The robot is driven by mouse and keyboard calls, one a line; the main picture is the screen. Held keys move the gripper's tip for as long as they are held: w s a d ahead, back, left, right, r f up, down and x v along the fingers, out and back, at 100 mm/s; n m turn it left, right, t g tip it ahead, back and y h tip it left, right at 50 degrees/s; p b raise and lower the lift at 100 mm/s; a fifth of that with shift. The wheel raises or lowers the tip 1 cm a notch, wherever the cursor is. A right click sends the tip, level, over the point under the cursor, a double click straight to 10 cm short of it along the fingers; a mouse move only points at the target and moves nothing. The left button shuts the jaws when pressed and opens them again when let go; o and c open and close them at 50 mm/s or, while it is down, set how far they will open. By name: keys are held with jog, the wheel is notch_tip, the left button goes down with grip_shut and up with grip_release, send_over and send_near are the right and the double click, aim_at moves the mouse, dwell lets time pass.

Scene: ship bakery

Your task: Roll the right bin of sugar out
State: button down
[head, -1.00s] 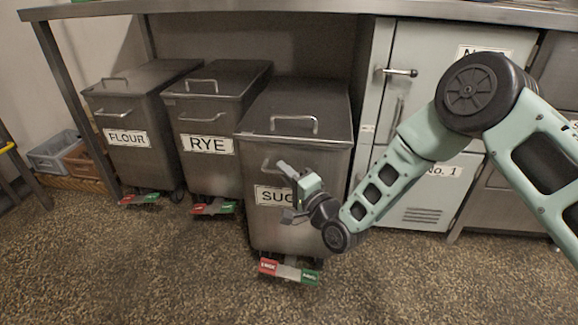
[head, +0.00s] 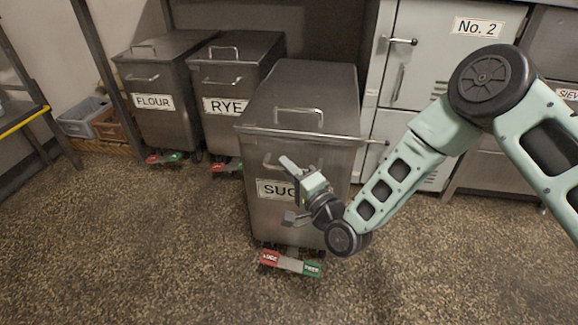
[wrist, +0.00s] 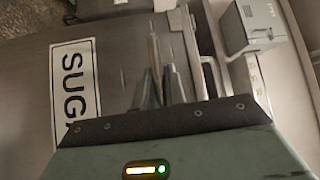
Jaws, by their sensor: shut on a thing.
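The sugar bin (head: 340,180) is a grey metal bin on the right of the row, with a lid, a front handle and a label partly hidden by my gripper. It stands out in front of the bench, well forward of the others. My gripper (head: 287,190) is at its front, shut on the bin's front handle (head: 270,163). The wrist view shows the fingers (wrist: 163,85) closed around the bar beside the SUGAR label (wrist: 74,85). The bin's pedal bar (head: 290,263) has a red end at left and a green end at right; which end is down I cannot tell.
The rye bin (head: 218,82) and the flour bin (head: 155,80) stand under the bench to the left. A pale cabinet (head: 425,70) is behind at right. Crates (head: 85,118) lie at far left. The speckled floor (head: 150,250) in front is clear.

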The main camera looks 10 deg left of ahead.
jog(key=c, duration=1.5)
grip_release()
jog(key=shift+o, duration=0.2)
jog(key=p+v, duration=0.3)
jog(key=v, duration=1.4)
jog(key=shift+s+p, duration=0.15)
jog(key=shift+p, duration=0.25)
jog(key=shift+d, duration=0.1)
